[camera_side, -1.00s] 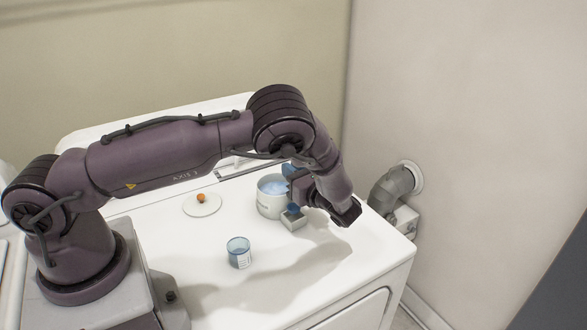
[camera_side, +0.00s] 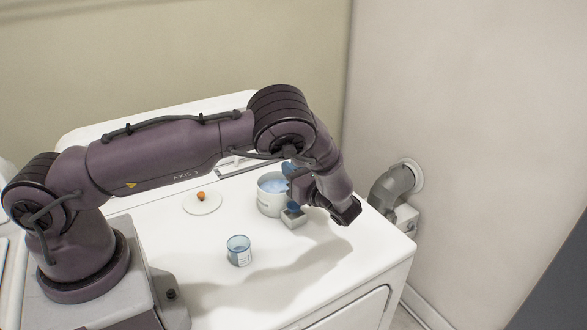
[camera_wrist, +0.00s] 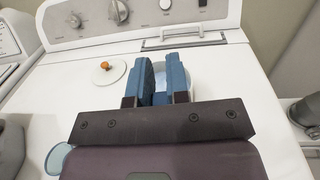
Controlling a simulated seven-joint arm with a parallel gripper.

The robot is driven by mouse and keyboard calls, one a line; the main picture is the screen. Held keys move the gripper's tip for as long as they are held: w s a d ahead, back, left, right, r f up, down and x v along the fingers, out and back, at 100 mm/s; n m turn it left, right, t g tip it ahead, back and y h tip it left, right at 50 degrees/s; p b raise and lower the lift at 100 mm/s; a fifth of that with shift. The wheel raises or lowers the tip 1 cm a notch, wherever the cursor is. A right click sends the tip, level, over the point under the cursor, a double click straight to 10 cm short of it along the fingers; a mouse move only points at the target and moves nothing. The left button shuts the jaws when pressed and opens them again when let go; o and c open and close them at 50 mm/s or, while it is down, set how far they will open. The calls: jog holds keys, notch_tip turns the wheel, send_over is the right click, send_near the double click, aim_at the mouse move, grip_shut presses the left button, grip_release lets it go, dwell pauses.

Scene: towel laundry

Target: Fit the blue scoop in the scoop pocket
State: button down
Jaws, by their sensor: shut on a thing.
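My gripper (camera_side: 293,188) is over the right side of a white tub (camera_side: 268,201) holding pale blue contents. Its blue fingers (camera_wrist: 160,82) straddle the tub in the wrist view, with a gap between them. The jaws are shut on the blue scoop, which I cannot clearly tell apart from the blue fingers. A small light grey open box, seemingly the scoop pocket (camera_side: 293,221), sits at the tub's front right. A dark blue part (camera_side: 293,208) is right at the box's top; whether it is inside or just above is unclear.
A clear blue measuring cup (camera_side: 239,251) stands on the white machine top, left of the pocket. A round white lid with an orange knob (camera_side: 202,202) lies left of the tub. A control panel (camera_wrist: 130,15) rises behind. The front of the top is clear.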

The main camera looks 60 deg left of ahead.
jog(key=shift+f, duration=1.25)
dwell(0.9)
jog(key=c, duration=0.5)
grip_release()
jog(key=shift+c, duration=0.2)
notch_tip(320, 180, up, 7)
dwell(0.8)
